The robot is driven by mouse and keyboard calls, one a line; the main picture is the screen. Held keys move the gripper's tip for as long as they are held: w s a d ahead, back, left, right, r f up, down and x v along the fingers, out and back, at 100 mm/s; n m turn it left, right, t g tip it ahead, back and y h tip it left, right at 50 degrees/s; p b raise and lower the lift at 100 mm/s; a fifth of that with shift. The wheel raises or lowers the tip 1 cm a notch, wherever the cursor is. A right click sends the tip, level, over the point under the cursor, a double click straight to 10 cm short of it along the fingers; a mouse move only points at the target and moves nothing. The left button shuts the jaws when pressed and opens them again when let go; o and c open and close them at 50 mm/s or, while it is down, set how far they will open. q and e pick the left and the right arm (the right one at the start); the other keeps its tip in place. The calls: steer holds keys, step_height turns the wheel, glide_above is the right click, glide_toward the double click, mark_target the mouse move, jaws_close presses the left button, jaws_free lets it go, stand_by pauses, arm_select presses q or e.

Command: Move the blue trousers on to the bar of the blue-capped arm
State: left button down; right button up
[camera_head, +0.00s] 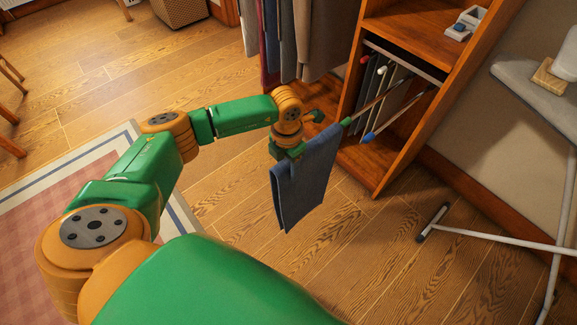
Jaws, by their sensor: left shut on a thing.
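The blue trousers (304,184) hang folded in the middle of the camera_head view, in front of the wooden cabinet. My left gripper (287,151) is shut on their upper left part. Their upper right corner is at the tip of the green-capped arm (347,122); I cannot tell whether they touch it. The blue-capped arm (369,137) sticks out of the cabinet just right of and below the green-capped one, and its bar (403,107) looks bare. My right gripper is not in view.
The cabinet (398,168) also holds a red-capped arm (364,60) and a white-capped arm (381,70), with dark garments behind. Clothes (300,40) hang to the left. An ironing board (535,88) with white legs stands right.

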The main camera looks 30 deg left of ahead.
arm_select(q)
steer(key=shift+w, duration=0.2)
steer(key=s+d+p, duration=0.1)
steer(key=d+p, duration=0.1)
steer(key=d, duration=0.6)
steer(key=shift+s, duration=0.15)
steer(key=shift+a+r, duration=0.1)
stand_by(0.3)
stand_by(0.7)
